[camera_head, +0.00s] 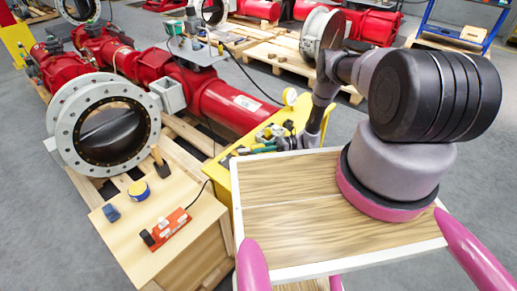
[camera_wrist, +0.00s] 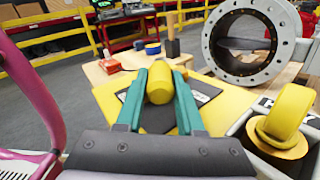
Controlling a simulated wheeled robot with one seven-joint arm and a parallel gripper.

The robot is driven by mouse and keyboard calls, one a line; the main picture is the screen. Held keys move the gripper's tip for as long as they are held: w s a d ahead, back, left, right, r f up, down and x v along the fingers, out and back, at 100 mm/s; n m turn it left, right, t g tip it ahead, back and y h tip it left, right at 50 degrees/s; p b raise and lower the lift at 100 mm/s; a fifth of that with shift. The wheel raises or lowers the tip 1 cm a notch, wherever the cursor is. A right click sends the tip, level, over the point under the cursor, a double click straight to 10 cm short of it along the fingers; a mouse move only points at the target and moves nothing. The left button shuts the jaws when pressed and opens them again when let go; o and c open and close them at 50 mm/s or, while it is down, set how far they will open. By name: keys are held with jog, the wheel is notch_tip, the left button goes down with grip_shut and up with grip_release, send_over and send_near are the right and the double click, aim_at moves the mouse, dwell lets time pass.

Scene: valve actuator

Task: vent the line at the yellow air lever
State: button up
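A yellow handle-like piece (camera_wrist: 160,82) stands on a dark base on the yellow panel in the wrist view; it appears to be the air lever. My gripper (camera_wrist: 162,72) has its two teal fingers apart, one on each side of it. I cannot tell whether they touch it. In the head view my gripper (camera_head: 258,149) is low over the yellow panel (camera_head: 222,190), mostly seen from behind and partly hidden by my arm. A second yellow piece with a round base (camera_wrist: 285,118) stands at the right in the wrist view.
A wooden bench (camera_head: 165,215) left of the panel holds a red tool (camera_head: 170,228), a blue-and-yellow round item (camera_head: 138,190) and a hammer (camera_head: 160,162). Behind stands a large flanged valve (camera_head: 103,125) with red actuators.

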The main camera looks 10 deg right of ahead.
jog(key=o, duration=0.3)
jog(key=shift+d, duration=0.15)
jog(key=d, duration=1)
jog(key=shift+w+d, duration=0.3)
jog(key=shift+w, duration=0.15)
jog(key=shift+c, duration=0.3)
